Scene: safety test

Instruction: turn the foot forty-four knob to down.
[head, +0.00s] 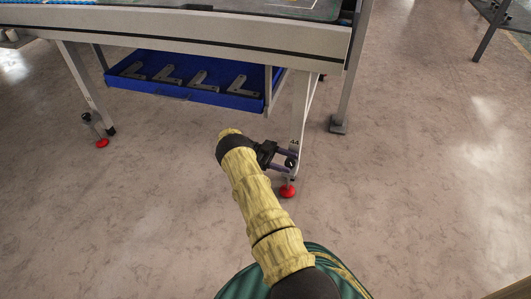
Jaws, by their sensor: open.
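The foot marked 44 is at the lower end of the table's front right leg (299,115). A small dark knob (290,162) shows there, beside the leg and just below the number. A red foot pad (288,191) rests on the floor under it. My gripper (288,158) is open, with its fingers pointing right at the knob. The fingers overlap the knob in the picture, and I cannot tell whether they touch it. The knob's pointing direction is too small to read.
The workbench (200,30) spans the top of the view. A blue tray (185,92) with several grey L-shaped brackets hangs below it. Another leg with a red foot (102,143) stands at left. A grey post (340,122) stands close behind at right. The floor in front is clear.

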